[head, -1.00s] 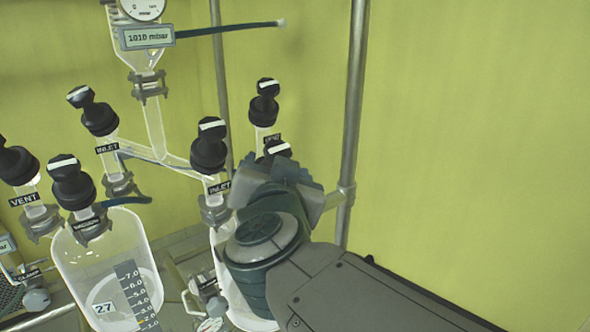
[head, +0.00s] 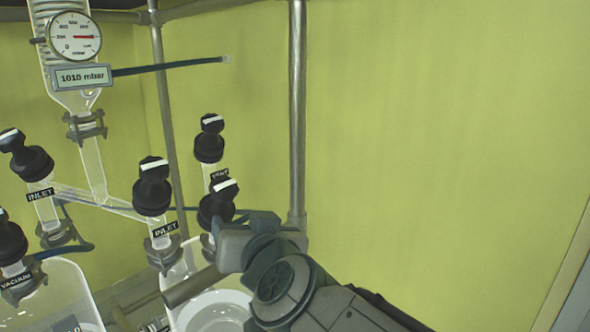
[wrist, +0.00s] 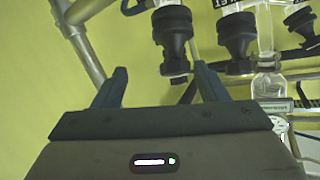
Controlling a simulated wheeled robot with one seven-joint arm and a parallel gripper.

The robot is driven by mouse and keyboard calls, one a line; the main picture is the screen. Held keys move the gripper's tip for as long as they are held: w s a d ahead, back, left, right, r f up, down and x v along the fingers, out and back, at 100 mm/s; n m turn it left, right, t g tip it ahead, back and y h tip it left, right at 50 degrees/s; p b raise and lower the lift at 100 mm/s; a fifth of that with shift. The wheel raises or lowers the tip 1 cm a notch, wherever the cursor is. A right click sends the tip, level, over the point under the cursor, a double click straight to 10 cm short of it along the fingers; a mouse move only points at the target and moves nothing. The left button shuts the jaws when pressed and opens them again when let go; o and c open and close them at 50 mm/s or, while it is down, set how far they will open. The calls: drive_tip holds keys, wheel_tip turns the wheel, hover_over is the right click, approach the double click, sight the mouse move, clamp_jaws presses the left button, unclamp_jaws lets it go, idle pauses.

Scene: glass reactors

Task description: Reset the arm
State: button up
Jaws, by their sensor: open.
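In the head view my arm comes in from the lower right. The fingers cannot be made out clearly there. In the wrist view several black valve knobs (wrist: 173,30) hang in from the top, beyond and to the right of the fingers. I cannot tell how near they are.
The glassware fills the left side, with an INLET valve (head: 153,190), a black knob (head: 217,203) close beside my arm and a pressure gauge (head: 75,36) above a 1010 mbar display (head: 83,76). The metal post (head: 297,110) stands behind my arm. The yellow wall (head: 440,130) at right has free room before it.

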drive_tip(key=s+d+f+m+g+h, duration=0.1)
drive_tip(key=s+d+f+g+h, duration=0.2)
drive_tip(key=d+f, duration=0.7)
drive_tip(key=s+d+f+m+g+h+b, duration=0.1)
drive_tip(key=s+d+f+g+h, duration=0.2)
drive_tip(key=s+d+f+g, duration=0.4)
drive_tip(key=d+f, duration=0.3)
drive_tip(key=d, duration=0.3)
drive_tip(key=shift+d+f+g+h, duration=0.3)
drive_tip(key=shift+d+f, duration=0.05)
